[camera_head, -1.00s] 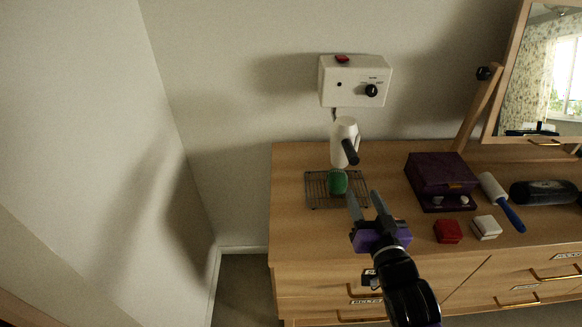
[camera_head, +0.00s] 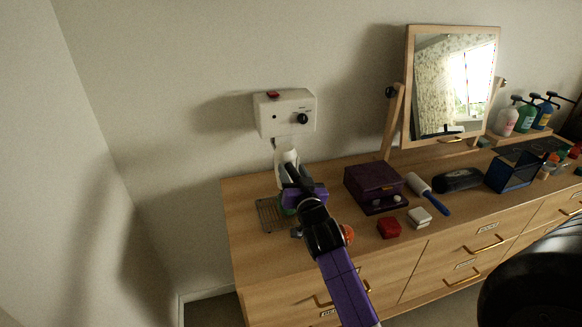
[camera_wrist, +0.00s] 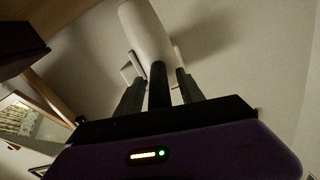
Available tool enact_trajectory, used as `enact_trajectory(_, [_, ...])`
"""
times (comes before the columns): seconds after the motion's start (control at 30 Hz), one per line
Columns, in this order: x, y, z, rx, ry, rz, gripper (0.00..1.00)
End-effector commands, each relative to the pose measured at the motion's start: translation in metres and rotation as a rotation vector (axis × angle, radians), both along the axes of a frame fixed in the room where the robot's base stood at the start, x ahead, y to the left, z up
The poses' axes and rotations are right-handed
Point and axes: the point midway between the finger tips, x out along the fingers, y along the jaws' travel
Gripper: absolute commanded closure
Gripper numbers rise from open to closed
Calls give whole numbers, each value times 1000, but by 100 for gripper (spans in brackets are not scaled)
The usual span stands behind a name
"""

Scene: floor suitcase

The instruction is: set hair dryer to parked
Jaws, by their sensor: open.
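The white hair dryer (camera_head: 287,158) hangs below a white wall box (camera_head: 284,112) that has a black knob and a red button. It stands over the left end of the dresser, its dark handle partly hidden by my gripper. My gripper (camera_head: 294,177) is right at the dryer in the head view. In the wrist view the white dryer barrel (camera_wrist: 146,32) lies just beyond my gripper (camera_wrist: 158,85). The dark handle shows between the two open fingers. I cannot tell whether the fingers touch it.
A wire rack (camera_head: 268,215) lies under the dryer. A purple box (camera_head: 373,186), a red case (camera_head: 389,228), a white case (camera_head: 419,217) and a blue-handled roller (camera_head: 428,194) stand to the right. A tilting mirror (camera_head: 452,85) stands behind them.

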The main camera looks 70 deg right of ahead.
Motion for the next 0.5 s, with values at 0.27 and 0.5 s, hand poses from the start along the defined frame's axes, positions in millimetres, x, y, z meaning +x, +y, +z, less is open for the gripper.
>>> enact_trajectory(0.27, [9, -10, 0, 1, 0, 1, 55])
enact_trajectory(0.5, [8, -10, 0, -1, 1, 1, 69])
